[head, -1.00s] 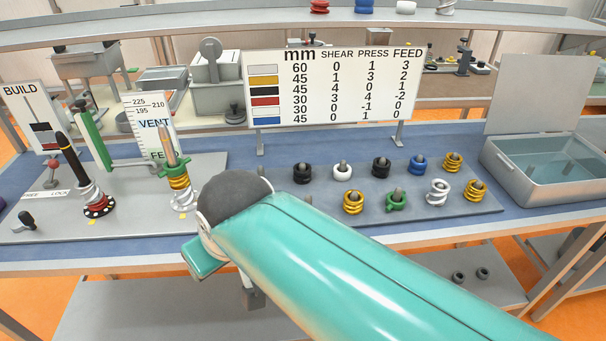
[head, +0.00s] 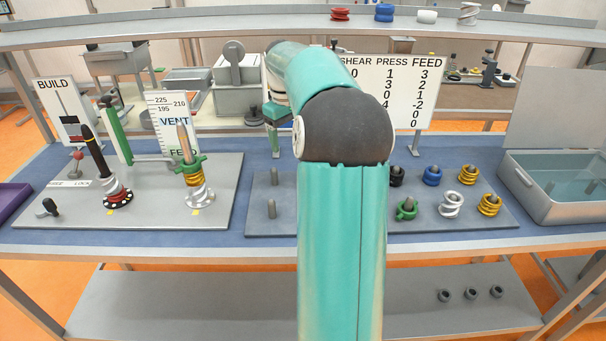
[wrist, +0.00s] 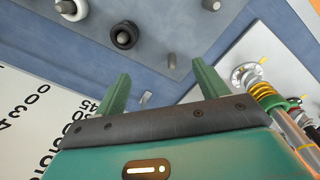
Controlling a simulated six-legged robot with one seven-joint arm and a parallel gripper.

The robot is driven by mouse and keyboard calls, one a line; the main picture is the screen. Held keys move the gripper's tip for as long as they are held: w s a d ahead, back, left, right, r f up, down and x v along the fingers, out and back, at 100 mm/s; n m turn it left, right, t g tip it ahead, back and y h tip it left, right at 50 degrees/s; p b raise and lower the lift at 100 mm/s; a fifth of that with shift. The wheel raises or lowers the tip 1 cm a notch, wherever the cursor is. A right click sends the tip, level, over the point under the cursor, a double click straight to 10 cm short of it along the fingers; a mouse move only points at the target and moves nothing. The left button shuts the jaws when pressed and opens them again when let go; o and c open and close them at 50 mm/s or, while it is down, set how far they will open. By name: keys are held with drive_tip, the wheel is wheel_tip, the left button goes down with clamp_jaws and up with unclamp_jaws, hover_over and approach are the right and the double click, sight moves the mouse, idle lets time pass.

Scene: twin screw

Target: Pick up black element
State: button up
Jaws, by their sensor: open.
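A black ring-shaped element (wrist: 124,36) sits on a peg of the grey peg board in the wrist view, ahead and left of the fingers. In the head view my arm hides this one; another black element (head: 396,177) shows just right of the arm on the same board. My gripper (wrist: 162,70) is open, with nothing between its two green fingers. In the head view it hangs above the back left of the board, partly hidden behind my arm (head: 275,140).
A white element (wrist: 70,8) is beside the black one. Bare pegs (head: 271,208) stand at the board's left. The build station's stacked spindle (head: 192,172) stands left of the board, close to my gripper's side. The sign (head: 425,95) stands behind; a water bin (head: 560,195) is right.

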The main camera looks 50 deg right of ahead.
drive_tip(key=s+d+f, duration=0.3)
drive_tip(key=d, duration=0.5)
drive_tip(key=shift+m+y, duration=0.3)
drive_tip(key=shift+y, duration=0.1)
wheel_tip(320, 180, down, 9)
drive_tip(key=shift+r, duration=0.1)
drive_tip(key=f, duration=0.5)
drive_tip(key=shift+d, duration=0.2)
drive_tip(key=c, duration=1.3)
drive_tip(key=shift+r, duration=0.2)
